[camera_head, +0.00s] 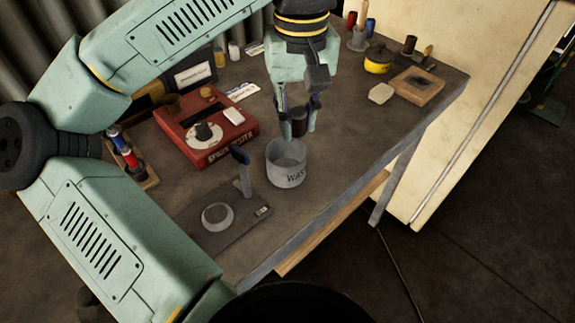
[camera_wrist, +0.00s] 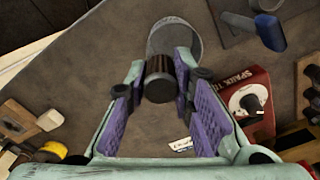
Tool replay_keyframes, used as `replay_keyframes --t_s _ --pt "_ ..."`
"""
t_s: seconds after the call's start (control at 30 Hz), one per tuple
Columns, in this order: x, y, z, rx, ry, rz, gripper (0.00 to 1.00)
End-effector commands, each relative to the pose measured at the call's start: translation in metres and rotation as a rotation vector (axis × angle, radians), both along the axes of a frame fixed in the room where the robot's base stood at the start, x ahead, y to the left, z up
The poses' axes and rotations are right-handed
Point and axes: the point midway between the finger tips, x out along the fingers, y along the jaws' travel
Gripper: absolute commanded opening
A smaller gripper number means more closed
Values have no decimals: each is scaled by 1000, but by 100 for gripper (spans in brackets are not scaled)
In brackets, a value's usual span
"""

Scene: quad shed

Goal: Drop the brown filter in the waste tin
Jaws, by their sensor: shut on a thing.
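The brown filter (camera_head: 299,121) is a small dark cylinder held between the fingers of my gripper (camera_head: 298,120). It also shows in the wrist view (camera_wrist: 159,79), gripped between the purple finger pads (camera_wrist: 158,92). The waste tin (camera_head: 287,168) is a grey open can with lettering on its side, standing on the bench. In the head view the filter is above the tin's far rim. In the wrist view the tin (camera_wrist: 175,35) shows just beyond the filter, which partly covers it. The tin's floor is partly hidden.
The workbench (camera_head: 350,150) is clear right of the tin. A red tester box (camera_head: 235,150) stands left, and a dark plate with a round dish (camera_head: 217,216) and a blue-handled lever (camera_head: 242,165) lies in front. A wooden block (camera_head: 417,88) is at the back right.

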Motion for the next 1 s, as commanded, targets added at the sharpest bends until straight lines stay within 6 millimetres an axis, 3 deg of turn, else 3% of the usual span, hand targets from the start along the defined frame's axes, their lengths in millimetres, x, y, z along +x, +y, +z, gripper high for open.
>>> replay_keyframes --t_s 0.27,0.3,0.63,1.0 --pt "0 0 -1 0 0 0 5" --pt "0 0 -1 0 0 0 24" --pt "0 0 -1 0 0 0 45" --pt "0 0 4 1 -1 1 45"
